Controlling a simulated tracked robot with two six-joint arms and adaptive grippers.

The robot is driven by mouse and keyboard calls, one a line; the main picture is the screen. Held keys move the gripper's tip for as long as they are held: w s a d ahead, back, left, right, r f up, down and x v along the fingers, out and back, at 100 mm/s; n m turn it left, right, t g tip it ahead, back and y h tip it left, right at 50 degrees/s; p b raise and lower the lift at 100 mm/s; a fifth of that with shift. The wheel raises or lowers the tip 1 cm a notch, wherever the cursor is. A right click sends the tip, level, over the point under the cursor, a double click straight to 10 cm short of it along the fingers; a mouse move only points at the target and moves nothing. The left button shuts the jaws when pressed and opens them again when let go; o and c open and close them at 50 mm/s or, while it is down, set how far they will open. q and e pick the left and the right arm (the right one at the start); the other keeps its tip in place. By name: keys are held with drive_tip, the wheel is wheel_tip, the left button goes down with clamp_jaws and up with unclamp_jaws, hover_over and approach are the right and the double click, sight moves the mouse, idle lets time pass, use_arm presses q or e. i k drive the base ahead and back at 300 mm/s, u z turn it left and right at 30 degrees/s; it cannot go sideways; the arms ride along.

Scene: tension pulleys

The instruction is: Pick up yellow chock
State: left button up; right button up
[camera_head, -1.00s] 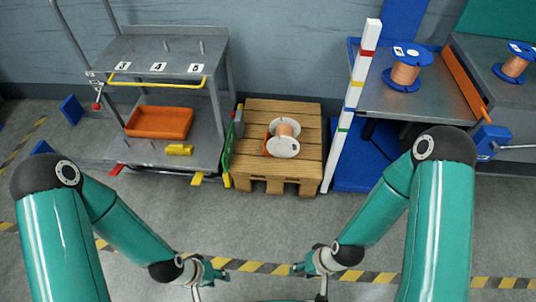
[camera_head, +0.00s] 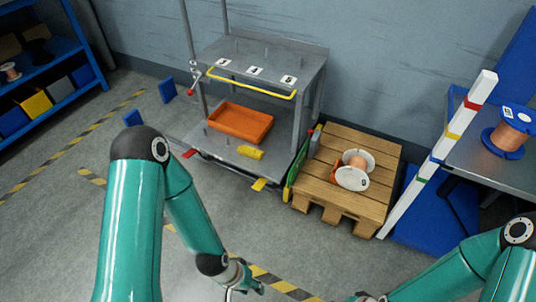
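A small yellow block (camera_head: 250,152) lies on the lower shelf of a grey cart, in front of an orange tray. A yellow wedge-like piece (camera_head: 259,185) sits low at the cart's front right corner. I cannot tell for sure which of the two is the chock. My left gripper (camera_head: 246,286) is at the bottom edge of the view, nearer to me than both pieces and apart from them. Its fingers are small and partly cut off. My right gripper (camera_head: 366,297) barely shows at the bottom edge. I see nothing held in either.
The grey cart (camera_head: 262,70) has a yellow handle bar and an orange tray (camera_head: 240,122). A wooden pallet (camera_head: 372,139) with a copper spool (camera_head: 352,178) stands right of it. Blue wedges (camera_head: 168,90) lie left of the cart. The floor before the cart is clear.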

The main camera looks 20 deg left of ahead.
sight(250, 152)
drive_tip(key=u, duration=1.85)
drive_tip(key=i, duration=0.1)
drive_tip(key=z, duration=3.25)
drive_tip(key=i, duration=0.7)
drive_tip(key=z, duration=0.85)
drive_tip(key=i, duration=0.3)
drive_tip(key=u, duration=3.5)
drive_tip(key=i, duration=0.25)
drive_tip(key=u, duration=0.9)
